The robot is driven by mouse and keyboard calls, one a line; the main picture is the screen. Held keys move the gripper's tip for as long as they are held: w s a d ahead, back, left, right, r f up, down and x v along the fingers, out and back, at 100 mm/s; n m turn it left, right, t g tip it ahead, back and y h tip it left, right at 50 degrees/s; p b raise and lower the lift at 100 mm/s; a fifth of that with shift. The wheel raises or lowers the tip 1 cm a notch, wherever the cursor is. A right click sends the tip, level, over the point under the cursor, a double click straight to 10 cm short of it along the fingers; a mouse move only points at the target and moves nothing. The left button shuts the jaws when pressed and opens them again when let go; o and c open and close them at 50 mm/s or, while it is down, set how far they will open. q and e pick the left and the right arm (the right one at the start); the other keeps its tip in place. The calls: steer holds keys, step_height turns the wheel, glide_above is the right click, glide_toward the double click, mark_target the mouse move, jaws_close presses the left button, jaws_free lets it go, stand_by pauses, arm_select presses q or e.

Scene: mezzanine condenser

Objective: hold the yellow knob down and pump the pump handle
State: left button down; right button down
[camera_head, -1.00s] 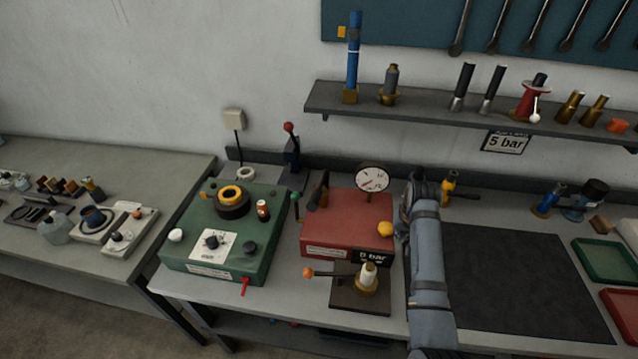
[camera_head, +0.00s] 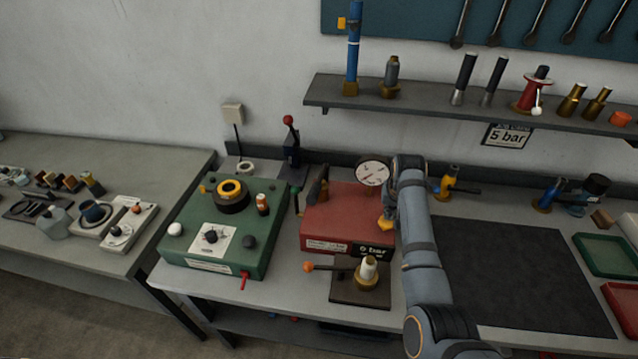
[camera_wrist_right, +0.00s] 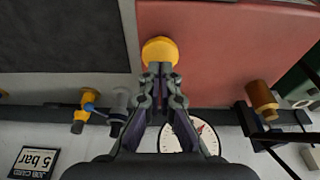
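The yellow knob (camera_head: 385,226) sits on the right side of the red box (camera_head: 335,215); it also shows in the right wrist view (camera_wrist_right: 160,50). My right gripper (camera_head: 391,214) is at the knob. In the right wrist view its fingertips (camera_wrist_right: 161,70) are together with no gap, right against the knob's near edge; I cannot tell how firmly they press. Nothing shows between the fingers. A brown upright handle (camera_head: 323,190), which looks like the pump handle, stands at the box's left side and also shows in the wrist view (camera_wrist_right: 262,98). My left gripper is out of view.
A round gauge (camera_head: 372,173) stands behind the red box. A green console (camera_head: 215,265) is to its left. In front is a stand with an orange-ball lever (camera_head: 309,266). A dark mat (camera_head: 520,280) lies clear at right.

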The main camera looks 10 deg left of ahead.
steer(key=shift+w+f, duration=0.15)
steer(key=shift+f, duration=0.35)
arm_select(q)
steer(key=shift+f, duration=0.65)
